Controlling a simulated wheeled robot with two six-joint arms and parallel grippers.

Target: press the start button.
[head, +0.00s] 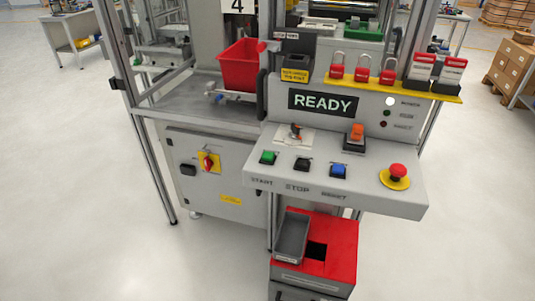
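The start button is a green push button (269,157) at the left end of the sloped grey control panel (360,190), above the printed word START. A black button (302,164) above STOP and a blue button (338,170) above RESET sit to its right. The display (323,102) above the panel reads READY. Neither of my grippers shows in the head view, and nothing touches or covers the green button.
A red emergency stop (397,172) on a yellow disc is at the panel's right. An orange switch (357,132) and a selector (295,132) sit behind the buttons. Red padlocks (362,69) hang above. A red-topped cabinet (343,243) stands below. Floor at left is clear.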

